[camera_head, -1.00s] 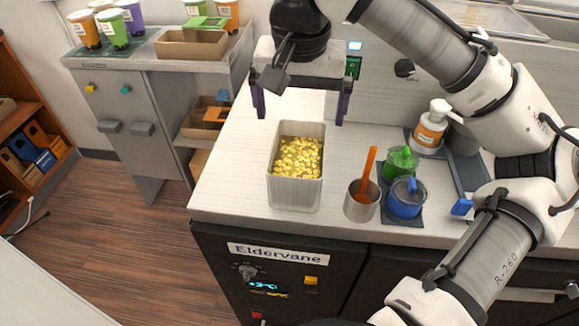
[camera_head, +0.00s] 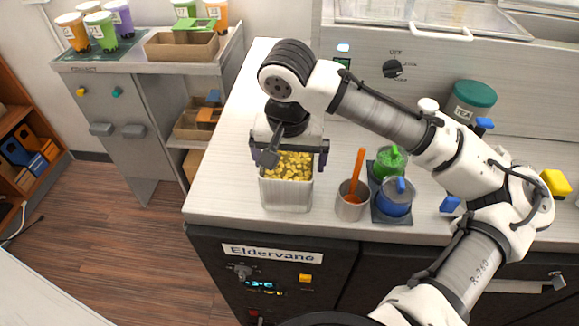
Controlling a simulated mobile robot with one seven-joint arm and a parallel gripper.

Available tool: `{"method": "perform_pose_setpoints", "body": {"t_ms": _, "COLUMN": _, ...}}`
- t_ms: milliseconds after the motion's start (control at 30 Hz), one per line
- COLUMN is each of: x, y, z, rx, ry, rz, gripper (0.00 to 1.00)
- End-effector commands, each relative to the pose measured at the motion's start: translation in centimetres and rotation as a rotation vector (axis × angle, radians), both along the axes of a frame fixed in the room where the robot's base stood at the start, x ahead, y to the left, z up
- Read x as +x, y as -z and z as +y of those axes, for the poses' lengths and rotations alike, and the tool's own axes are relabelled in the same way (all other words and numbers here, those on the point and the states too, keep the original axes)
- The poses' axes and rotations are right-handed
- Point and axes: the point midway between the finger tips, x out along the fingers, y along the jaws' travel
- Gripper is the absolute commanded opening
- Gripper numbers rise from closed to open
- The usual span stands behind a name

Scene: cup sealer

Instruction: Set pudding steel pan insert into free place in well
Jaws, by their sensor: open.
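The steel pan insert (camera_head: 287,197) stands upright on the white counter near its front edge, filled with yellow pudding-like chunks (camera_head: 292,165). My gripper (camera_head: 288,163) is open right above it, with one finger at each side of the pan's upper part. The gripper body hides the pan's far rim. I cannot tell whether the fingers touch the walls. No well opening shows clearly in this view.
A steel cup with an orange spatula (camera_head: 358,172) stands close right of the pan. A TEA canister (camera_head: 471,102) stands behind my arm. The counter left of the pan is clear.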

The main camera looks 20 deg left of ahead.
Motion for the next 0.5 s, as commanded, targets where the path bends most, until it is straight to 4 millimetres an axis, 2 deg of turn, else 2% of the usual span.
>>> {"method": "perform_pose_setpoints", "body": {"t_ms": 200, "x": 0.02, "y": 0.07, "z": 0.0, "rx": 0.0, "ry": 0.0, "rz": -0.001, "gripper": 0.99}}
{"method": "perform_pose_setpoints", "body": {"t_ms": 500, "x": 0.03, "y": 0.04, "z": 0.0, "rx": 0.0, "ry": 0.0, "rz": 0.0, "gripper": 0.59}}
